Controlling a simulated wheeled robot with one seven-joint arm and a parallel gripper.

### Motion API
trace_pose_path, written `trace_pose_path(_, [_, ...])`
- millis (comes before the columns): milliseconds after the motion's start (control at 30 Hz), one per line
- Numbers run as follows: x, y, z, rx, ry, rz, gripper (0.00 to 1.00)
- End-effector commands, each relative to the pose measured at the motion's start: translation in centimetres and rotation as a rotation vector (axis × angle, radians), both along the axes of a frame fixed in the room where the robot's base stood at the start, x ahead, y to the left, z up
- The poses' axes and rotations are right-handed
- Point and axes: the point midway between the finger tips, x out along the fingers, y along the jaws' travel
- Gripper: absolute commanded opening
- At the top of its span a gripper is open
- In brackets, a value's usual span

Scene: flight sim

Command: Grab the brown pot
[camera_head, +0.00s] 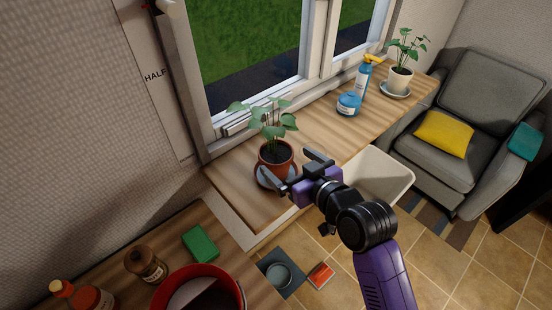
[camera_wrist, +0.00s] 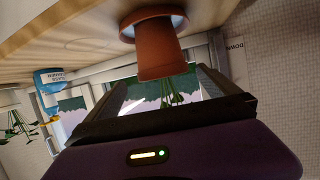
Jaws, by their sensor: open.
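In the wrist view the scene is upside down. There the pot (camera_wrist: 157,48) appears ahead, between the lines of my open fingers (camera_wrist: 163,85). I cannot tell whether the fingers touch it. The plant's lower stems show; its leaves are partly hidden behind my gripper body.
The window frame (camera_head: 250,112) rises behind the pot. A white bin (camera_head: 385,172) is below. A red bucket (camera_head: 238,285) stands on the near table.

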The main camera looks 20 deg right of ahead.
Motion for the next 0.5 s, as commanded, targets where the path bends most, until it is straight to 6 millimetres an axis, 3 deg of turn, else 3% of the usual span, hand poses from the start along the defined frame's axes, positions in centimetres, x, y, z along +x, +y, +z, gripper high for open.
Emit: trace_pose_path(500, [5.2, 1.0, -2.9, 0.000, 0.000, 0.000, 1.00])
